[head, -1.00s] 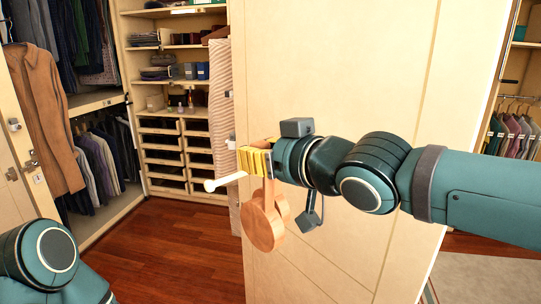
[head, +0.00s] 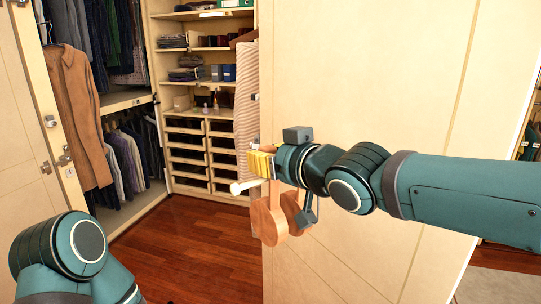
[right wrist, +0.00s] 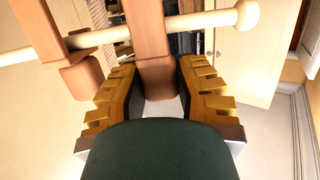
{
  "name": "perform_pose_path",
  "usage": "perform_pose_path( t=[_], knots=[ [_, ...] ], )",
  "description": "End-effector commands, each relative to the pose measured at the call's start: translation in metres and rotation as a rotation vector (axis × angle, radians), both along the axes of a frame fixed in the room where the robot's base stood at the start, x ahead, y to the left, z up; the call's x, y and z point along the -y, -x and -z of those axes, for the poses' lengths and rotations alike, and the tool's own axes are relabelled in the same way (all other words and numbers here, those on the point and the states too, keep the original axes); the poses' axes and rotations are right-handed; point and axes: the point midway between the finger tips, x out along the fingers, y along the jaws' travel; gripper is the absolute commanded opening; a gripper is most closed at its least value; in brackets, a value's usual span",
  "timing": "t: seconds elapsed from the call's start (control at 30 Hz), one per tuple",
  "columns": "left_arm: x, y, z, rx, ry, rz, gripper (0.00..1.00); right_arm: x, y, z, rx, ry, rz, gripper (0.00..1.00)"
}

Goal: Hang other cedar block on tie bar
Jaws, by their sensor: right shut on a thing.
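My right gripper (head: 262,163), with yellow ribbed fingers, is shut on the neck of a wooden cedar block (head: 267,222). In the right wrist view the neck (right wrist: 150,50) stands between the fingers and crosses the pale tie bar (right wrist: 195,22) near its round knob. I cannot tell whether its hook rests on the bar. The knob end of the tie bar (head: 238,188) sticks out below the fingers in the head view. The other cedar block (head: 291,208) hangs just behind and right of the held one; its wood (right wrist: 45,30) is at the bar further from the knob. My left gripper is out of view.
A large cream panel (head: 360,80) stands behind my right arm. Shelves and drawers (head: 200,150) are at the back, with hanging clothes (head: 125,150) and a brown coat (head: 75,110) at left. The wooden floor (head: 190,240) is clear.

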Motion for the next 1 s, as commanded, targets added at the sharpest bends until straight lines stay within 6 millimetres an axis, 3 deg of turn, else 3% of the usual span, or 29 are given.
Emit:
perform_pose_path(
  t=[1.0],
  knots=[
    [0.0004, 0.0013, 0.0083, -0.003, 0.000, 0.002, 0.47, 0.0001, 0.0001, 0.0097, 0.000, -0.002, 0.000, 0.00]
  ],
)
